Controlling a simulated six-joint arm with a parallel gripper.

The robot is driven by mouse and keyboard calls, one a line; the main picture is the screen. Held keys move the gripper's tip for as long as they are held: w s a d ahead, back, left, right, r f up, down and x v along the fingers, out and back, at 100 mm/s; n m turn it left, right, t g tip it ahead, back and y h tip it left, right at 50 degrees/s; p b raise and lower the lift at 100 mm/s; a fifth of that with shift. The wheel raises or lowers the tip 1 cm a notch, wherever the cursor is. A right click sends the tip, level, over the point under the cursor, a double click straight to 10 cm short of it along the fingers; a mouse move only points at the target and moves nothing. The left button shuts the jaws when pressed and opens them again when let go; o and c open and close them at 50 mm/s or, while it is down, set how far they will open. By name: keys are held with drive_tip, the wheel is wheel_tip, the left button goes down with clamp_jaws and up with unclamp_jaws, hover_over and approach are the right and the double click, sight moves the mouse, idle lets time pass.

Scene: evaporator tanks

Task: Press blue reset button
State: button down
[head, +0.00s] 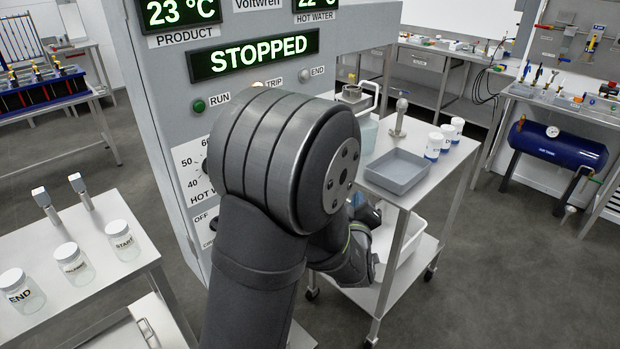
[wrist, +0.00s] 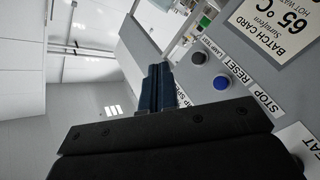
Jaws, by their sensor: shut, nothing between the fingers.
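The blue reset button (wrist: 221,83) shows in the wrist view on a grey panel, right of the fingers, beside the label RESET (wrist: 237,71). In the head view my arm covers that part of the panel and the button is hidden. My gripper (wrist: 158,69) shows in the wrist view with its dark blue fingers shut together and empty. The fingertips are left of the blue button in the picture and apart from it. The STOPPED display (head: 253,55) is lit green on the panel in the head view.
A dark button (wrist: 199,58) by the LAMP TEST label sits near the blue one. A batch card (wrist: 275,27) is on the panel beside them. A trolley with a grey tray (head: 397,171) stands right of the panel. Lidded jars (head: 122,240) stand on a left table.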

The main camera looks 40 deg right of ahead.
drive_tip(key=shift+w+a+r+n+t+y, duration=0.4)
drive_tip(key=shift+w+a+r+n+t, duration=0.25)
drive_tip(key=shift+n+t, duration=0.35)
drive_tip(key=shift+w, duration=0.15)
drive_tip(key=w, duration=0.8)
drive_tip(key=shift+w, duration=0.35)
drive_tip(key=shift+d, duration=0.1)
idle(1.2)
drive_tip(key=shift+w, duration=0.4)
drive_tip(key=shift+w, duration=0.6)
idle(0.9)
idle(0.3)
drive_tip(key=shift+s, duration=1.05)
